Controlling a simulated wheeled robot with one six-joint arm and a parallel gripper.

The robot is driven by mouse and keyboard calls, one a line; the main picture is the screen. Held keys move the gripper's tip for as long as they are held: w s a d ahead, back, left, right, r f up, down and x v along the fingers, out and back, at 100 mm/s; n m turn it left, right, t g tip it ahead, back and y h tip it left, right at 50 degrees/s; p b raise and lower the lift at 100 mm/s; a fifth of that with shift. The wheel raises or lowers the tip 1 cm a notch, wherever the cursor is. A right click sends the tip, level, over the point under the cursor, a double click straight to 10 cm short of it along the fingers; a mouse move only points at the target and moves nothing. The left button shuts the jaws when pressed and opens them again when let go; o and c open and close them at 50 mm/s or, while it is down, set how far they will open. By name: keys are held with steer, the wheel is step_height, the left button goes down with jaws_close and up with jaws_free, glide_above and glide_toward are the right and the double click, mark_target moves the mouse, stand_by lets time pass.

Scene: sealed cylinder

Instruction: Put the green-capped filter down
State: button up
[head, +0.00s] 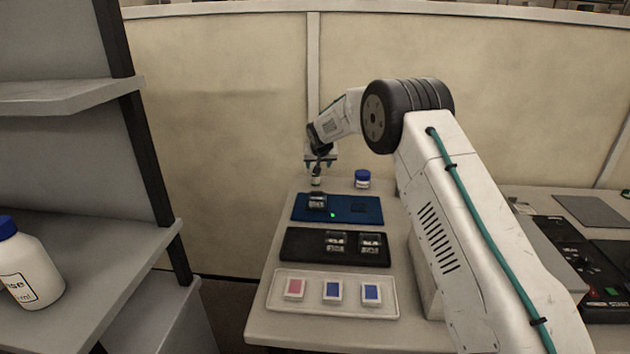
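My gripper (321,167) is in the head view, above the back left of the table, pointing down with teal fingertips. A small pale item with a dark band (316,181) shows directly under the fingertips. It may be the filter, but it is too small to make out a green cap. I cannot tell whether it hangs from the fingers or stands on the table behind the blue tray. The gap between the fingers is too small to judge.
The blue tray (287,207) holds a dark-and-clear block and a green light. A black tray (289,257) holds two similar blocks. A white tray (330,308) holds one pink and two blue squares. A blue-lidded jar (362,180) stands behind. Shelves (90,280) flank the left.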

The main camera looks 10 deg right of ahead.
mark_target(315, 176)
steer(key=x, duration=0.3)
steer(key=shift+w+a+f, duration=0.15)
steer(key=shift+a+f, duration=0.1)
steer(key=shift+f, duration=0.15)
steer(key=shift+x, duration=3.6)
steer(key=shift+w+r, duration=0.1)
steer(key=shift+r, duration=0.05)
steer(key=c, duration=1.1)
